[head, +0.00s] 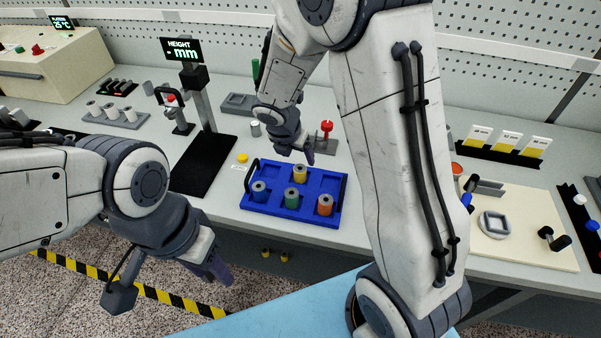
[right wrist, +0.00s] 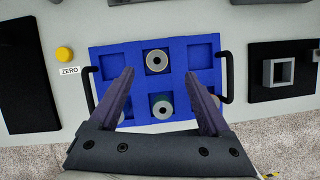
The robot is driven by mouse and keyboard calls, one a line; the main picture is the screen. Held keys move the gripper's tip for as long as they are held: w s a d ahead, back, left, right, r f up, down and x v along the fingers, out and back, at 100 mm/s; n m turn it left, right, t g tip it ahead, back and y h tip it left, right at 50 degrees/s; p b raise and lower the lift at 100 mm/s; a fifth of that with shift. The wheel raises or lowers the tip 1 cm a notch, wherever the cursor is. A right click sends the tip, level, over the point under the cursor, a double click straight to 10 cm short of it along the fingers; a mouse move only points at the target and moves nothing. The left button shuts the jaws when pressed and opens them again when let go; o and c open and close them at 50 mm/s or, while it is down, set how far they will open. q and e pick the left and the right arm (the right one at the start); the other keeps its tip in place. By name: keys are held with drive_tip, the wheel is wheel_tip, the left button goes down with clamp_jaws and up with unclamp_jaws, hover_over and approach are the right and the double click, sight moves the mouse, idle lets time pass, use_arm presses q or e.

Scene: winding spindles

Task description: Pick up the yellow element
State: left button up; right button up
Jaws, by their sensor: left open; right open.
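The yellow element (head: 299,174) stands upright in the back middle compartment of the blue tray (head: 272,174). In the right wrist view its round grey top with a centre hole (right wrist: 157,61) shows between and just beyond my fingertips. My right gripper (head: 297,152) is open and empty, pointing down above the tray; it also shows in the right wrist view (right wrist: 160,74). A green element (head: 291,197), a blue element (head: 260,190) and an orange element (head: 325,205) stand in the front row. My left gripper (head: 215,270) is open and empty, off the table's front edge.
The tray has black handles at both ends. A black height gauge (head: 199,150) and a yellow ZERO button (head: 242,158) lie to its left. A red-knobbed device (head: 326,135) stands behind it. My right arm hides part of the table to the right.

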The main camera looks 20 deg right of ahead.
sight(300, 169)
drive_tip(key=b+x, duration=0.1)
drive_tip(key=x, duration=0.3)
drive_tip(key=shift+f, duration=0.3)
drive_tip(key=x, duration=0.3)
drive_tip(key=b+x, duration=0.1)
drive_tip(key=shift+a+f, duration=0.3)
drive_tip(key=shift+w+d+f, duration=0.1)
drive_tip(key=shift+d+f, duration=0.05)
drive_tip(key=shift+f, duration=0.25)
clamp_jaws()
